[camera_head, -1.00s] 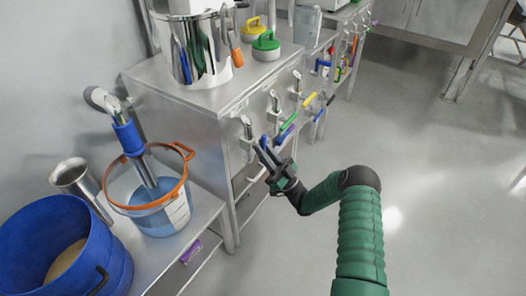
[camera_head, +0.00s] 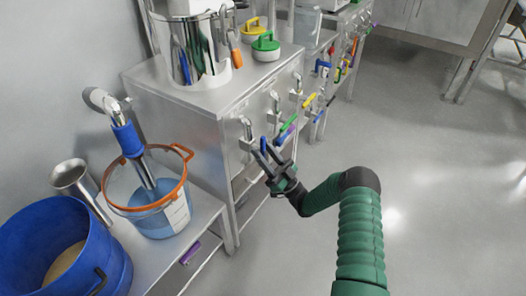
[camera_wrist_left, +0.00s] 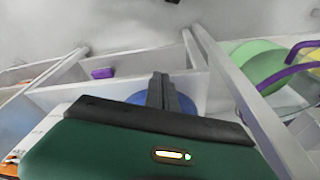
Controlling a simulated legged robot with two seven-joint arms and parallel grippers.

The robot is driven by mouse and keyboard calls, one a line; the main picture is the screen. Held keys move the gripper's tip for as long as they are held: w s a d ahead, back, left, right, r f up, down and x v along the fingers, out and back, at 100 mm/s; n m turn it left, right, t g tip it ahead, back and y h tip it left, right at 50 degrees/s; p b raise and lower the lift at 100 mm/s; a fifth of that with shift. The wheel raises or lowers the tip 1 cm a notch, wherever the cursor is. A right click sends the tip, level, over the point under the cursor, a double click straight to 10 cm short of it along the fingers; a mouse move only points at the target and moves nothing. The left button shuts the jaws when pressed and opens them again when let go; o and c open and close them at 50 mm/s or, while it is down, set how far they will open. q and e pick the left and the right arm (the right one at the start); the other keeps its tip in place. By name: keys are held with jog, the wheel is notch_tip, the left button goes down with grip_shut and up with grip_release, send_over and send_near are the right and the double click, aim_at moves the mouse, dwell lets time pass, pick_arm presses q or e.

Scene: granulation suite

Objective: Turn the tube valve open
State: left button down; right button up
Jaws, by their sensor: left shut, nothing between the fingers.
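Several valves with coloured lever handles line the front of the steel cabinet. I cannot tell which one is the tube valve.
The steel cabinet (camera_head: 185,98) carries a shiny pot (camera_head: 200,60) and green- and yellow-lidded containers (camera_head: 265,45). A lower bench at left holds a clear orange-rimmed bucket (camera_head: 150,205) and a blue tub (camera_head: 65,245). The floor to the right is clear.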

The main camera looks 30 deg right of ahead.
jog(key=shift+s, duration=0.1)
jog(key=p+v, duration=0.2)
jog(key=v, duration=1.4)
jog(key=shift+s+d+f, duration=0.15)
jog(key=shift+s+f, duration=0.05)
jog(key=shift+f, duration=0.15)
